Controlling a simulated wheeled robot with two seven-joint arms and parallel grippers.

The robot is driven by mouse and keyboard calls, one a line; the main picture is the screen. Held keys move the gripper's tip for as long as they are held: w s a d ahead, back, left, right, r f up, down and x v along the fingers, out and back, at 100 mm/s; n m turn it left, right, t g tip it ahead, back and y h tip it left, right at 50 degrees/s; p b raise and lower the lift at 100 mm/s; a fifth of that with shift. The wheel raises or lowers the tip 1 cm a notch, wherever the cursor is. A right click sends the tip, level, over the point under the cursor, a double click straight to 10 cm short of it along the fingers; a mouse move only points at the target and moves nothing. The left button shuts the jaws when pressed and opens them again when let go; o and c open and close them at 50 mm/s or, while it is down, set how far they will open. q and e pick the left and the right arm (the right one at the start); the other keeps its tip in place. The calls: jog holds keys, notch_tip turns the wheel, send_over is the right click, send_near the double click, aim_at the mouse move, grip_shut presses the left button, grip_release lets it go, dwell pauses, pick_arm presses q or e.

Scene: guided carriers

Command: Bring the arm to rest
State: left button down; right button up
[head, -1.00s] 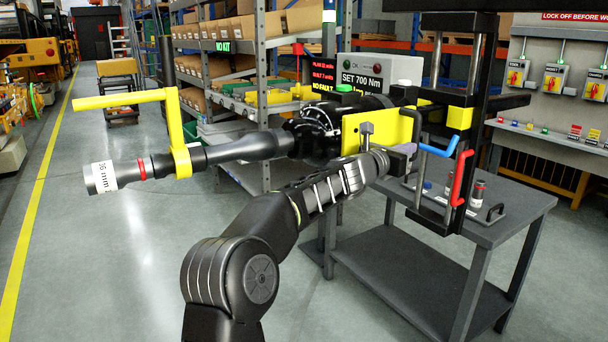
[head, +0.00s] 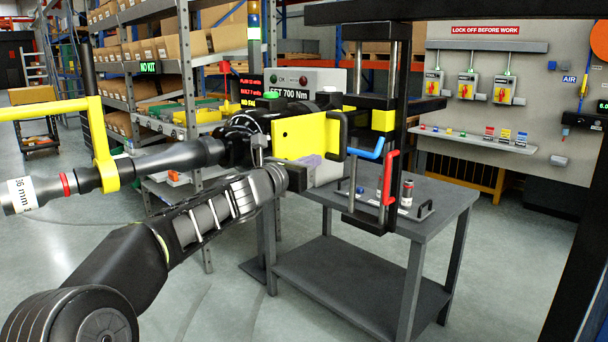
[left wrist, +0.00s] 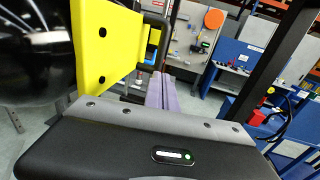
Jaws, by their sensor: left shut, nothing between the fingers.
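My left arm comes in from the lower left in the head view, and its gripper (head: 308,166) is in front of the lower edge of a yellow plate (head: 298,137). The plate belongs to a black tool (head: 185,157) with a yellow handle and a socket end at the left. In the left wrist view the pale purple fingers (left wrist: 164,92) are together with nothing between them. The yellow plate (left wrist: 104,40) stands close at their left there. I cannot tell whether the gripper touches it. My right gripper is not in view.
A grey table (head: 440,190) stands right of the gripper, under a black frame carrying blue and red handles. A shelf rack (head: 187,70) stands behind the tool. A lock-off panel (head: 500,70) is at the back right. Open floor lies in front of the table.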

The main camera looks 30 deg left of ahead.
pick_arm(q)
jog(key=shift+s+a, duration=0.1)
jog(key=shift+s, duration=1.05)
